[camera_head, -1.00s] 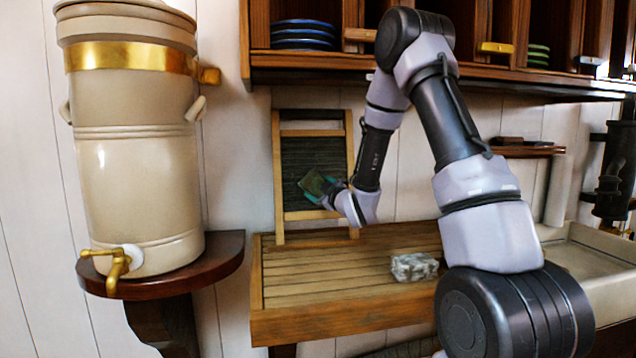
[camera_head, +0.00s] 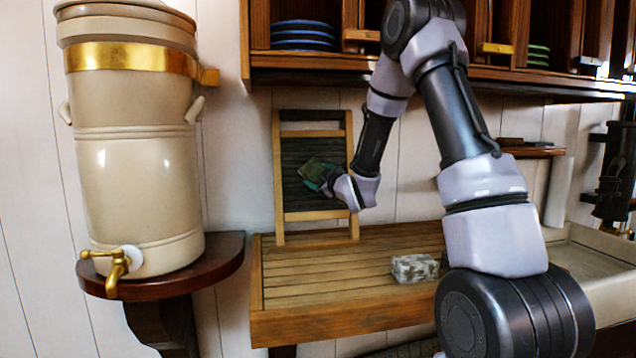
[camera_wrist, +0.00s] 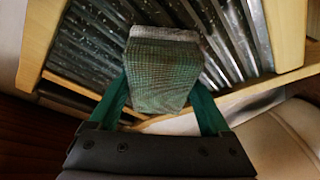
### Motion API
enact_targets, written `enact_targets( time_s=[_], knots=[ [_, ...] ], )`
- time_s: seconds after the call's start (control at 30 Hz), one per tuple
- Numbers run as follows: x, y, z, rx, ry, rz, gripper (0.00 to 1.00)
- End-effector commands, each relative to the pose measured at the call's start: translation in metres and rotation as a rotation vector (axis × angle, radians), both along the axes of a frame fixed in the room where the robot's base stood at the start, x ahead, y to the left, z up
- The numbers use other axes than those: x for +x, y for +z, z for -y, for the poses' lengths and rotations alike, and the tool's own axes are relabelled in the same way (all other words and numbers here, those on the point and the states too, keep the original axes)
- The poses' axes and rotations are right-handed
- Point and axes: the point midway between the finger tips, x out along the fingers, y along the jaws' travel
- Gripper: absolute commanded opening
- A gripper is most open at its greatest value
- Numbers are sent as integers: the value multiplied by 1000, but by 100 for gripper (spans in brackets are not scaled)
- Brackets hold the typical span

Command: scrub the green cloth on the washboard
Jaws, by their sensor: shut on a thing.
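The green cloth (camera_head: 317,172) is a folded, checked pad held in my gripper (camera_head: 328,186). In the wrist view the cloth (camera_wrist: 163,75) sits between the two green fingers of my gripper (camera_wrist: 165,100), which is shut on it. The washboard (camera_head: 281,190) stands upright against the wall at the back of the wooden drainboard, with a light wood frame and a dark ribbed panel. In the wrist view the metal ribs of the washboard (camera_wrist: 238,40) lie right behind the cloth. The cloth is in front of the panel's middle; whether it touches the ribs I cannot tell.
A speckled block (camera_head: 414,268) lies on the slatted drainboard (camera_head: 340,275). A large beige crock (camera_head: 140,150) with a brass tap stands on a shelf at left. Cupboards with plates (camera_head: 302,36) hang above. A pale sink (camera_head: 590,262) is at right.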

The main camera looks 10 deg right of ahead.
Motion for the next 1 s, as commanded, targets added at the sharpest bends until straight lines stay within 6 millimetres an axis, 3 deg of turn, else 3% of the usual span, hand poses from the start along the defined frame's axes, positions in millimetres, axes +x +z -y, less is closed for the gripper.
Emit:
enact_targets(
  time_s=[0.2, 1.0],
  knots=[
    [5, 20, 0, 0, 0, 4, 20],
    [19, 61, 0, 0, 0, 3, 20]
  ],
)
